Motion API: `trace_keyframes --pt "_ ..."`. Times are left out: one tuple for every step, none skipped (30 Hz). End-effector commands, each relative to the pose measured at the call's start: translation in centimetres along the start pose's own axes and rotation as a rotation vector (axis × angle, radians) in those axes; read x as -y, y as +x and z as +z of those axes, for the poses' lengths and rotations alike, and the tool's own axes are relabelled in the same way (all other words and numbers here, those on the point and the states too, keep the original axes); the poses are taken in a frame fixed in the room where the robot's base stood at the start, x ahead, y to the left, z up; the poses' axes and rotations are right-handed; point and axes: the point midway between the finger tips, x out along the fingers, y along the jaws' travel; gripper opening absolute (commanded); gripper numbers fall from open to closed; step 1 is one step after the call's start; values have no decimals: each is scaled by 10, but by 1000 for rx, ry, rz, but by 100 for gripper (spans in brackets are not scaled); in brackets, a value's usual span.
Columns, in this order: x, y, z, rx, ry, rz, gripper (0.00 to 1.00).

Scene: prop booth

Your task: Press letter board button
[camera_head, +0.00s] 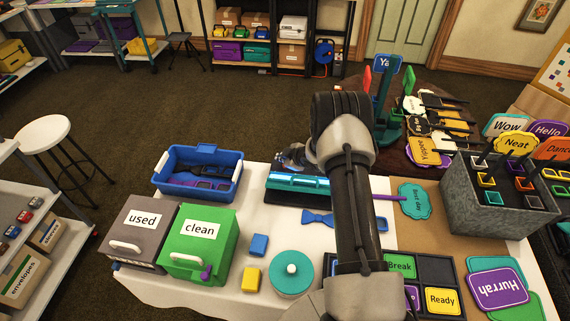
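My arm reaches up the middle of the view and bends at a dark joint. My gripper (293,158) shows only in part left of that joint, above the far side of a black item with a bright teal bar (298,183). Its fingers are too small and hidden to tell open from shut. A dark board with coloured word tiles, "Break" and "Ready" (441,299), lies at the front right, partly behind my arm. A round teal disc with a white knob (291,269) lies left of my arm. I cannot tell which of these is the letter board.
A grey "used" box (139,228), a green "clean" box (201,241) and a blue bin (198,171) stand at left. A blue block (259,245) and yellow block (251,280) lie nearby. A grey sign crate (462,202) stands at right. A blue bow tie (317,218) lies centrally.

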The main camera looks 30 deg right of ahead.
Motion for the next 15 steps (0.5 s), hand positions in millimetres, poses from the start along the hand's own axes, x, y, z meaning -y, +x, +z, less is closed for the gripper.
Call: trace_keyframes --pt "-5 -6 -4 0 -1 1 0" --pt "-6 -8 -6 -1 -1 2 0" --pt "-9 -11 -8 -1 0 2 0" --pt "-10 -13 -10 -1 0 2 0" --pt "-12 -15 -12 0 0 2 0" --pt "-14 -18 -14 0 0 1 0" --pt "-15 -20 -15 0 0 1 0" --pt "-17 -22 -16 0 0 1 0" --pt "-18 -25 -18 0 0 1 0" --pt "-20 -27 -20 0 0 0 0" --pt "-21 -29 -21 0 0 0 0" --pt "-23 -32 -23 0 0 0 0" --pt "-25 -34 -25 0 -1 0 0" --pt "-26 -36 -26 0 -1 0 0" --pt "-27 -37 -27 0 -1 0 0"
